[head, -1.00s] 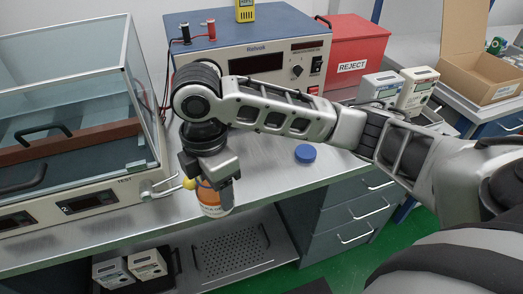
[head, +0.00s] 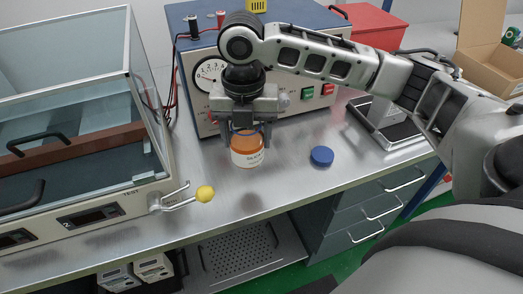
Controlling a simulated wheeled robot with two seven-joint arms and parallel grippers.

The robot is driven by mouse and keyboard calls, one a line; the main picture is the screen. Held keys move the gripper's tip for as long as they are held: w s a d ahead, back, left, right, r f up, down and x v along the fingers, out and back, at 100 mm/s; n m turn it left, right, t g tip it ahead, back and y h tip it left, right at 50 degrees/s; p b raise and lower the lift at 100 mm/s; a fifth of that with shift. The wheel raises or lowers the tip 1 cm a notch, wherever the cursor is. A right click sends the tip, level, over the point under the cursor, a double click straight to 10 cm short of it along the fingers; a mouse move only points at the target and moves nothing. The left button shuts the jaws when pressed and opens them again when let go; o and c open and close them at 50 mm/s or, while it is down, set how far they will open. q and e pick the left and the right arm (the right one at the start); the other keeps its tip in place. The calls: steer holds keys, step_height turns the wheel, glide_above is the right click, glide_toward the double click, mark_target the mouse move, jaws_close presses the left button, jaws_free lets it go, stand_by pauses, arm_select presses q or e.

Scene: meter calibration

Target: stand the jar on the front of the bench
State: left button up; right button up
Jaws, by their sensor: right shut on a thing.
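The jar (head: 246,152) is orange with a white label and upright. My right gripper (head: 247,127) comes down from above and is shut on its upper part. A dark patch shows on the bench below the jar, apart from it, so the jar seems to hang above the surface. The metal bench (head: 290,190) has clear space at its front edge. The blue lid (head: 321,156) lies on the bench to the right of the jar. My left gripper is not in view.
A glass-lidded test case (head: 100,205) stands at the left, its lever with a yellow knob (head: 205,193) sticking out. A blue instrument (head: 203,110) stands behind the jar. A red bin (head: 375,28) and a cardboard box (head: 490,60) are at the back right. Drawers (head: 365,205) are below.

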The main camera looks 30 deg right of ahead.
steer(key=f, duration=0.1)
steer(key=d+f, duration=0.2)
steer(key=shift+w+d+f, duration=0.25)
steer(key=shift+w, duration=0.05)
steer(key=f, duration=0.1)
steer(key=d+f, duration=0.1)
steer(key=f, duration=0.1)
steer(key=shift+w+d+f, duration=0.15)
steer(key=shift+d+f, duration=0.05)
steer(key=shift+f, duration=0.55)
steer(key=shift+a+f, duration=0.1)
steer(key=shift+f, duration=0.05)
steer(key=o, duration=1.2)
steer(key=shift+c, duration=0.2)
step_height(320, 180, up, 12)
steer(key=shift+r, duration=0.2)
steer(key=shift+f, duration=0.1)
